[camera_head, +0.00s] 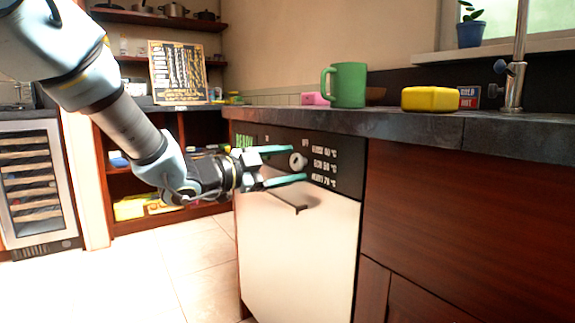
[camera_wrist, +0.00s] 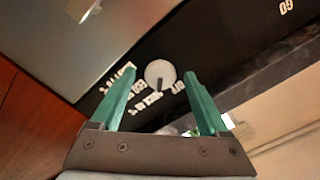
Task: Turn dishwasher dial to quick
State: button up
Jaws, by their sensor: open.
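The dishwasher (camera_head: 300,240) has a pale front door and a black control panel (camera_head: 345,181) under the dark counter. Its round white dial (camera_head: 298,161) sits on the panel with white program labels to its right. In the wrist view the dial (camera_wrist: 159,72) has a dark pointer mark and lies beyond and between my two fingertips. My gripper (camera_head: 298,165) has two teal fingers, open, one above and one below the dial in the head view. In the wrist view my gripper (camera_wrist: 161,75) holds nothing. Whether the fingers touch the dial I cannot tell.
The door handle (camera_head: 300,208) juts out below the panel. On the counter (camera_head: 400,123) stand a green mug (camera_head: 348,85), a pink block (camera_head: 315,99) and a yellow sponge-like block (camera_head: 430,99). A faucet (camera_head: 516,70) is at right. Open floor (camera_head: 165,265) lies left.

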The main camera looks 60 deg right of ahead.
jog(key=p+v, duration=0.1)
jog(key=v, duration=0.9)
jog(key=shift+w+a, duration=0.2)
jog(key=shift+a, duration=0.15)
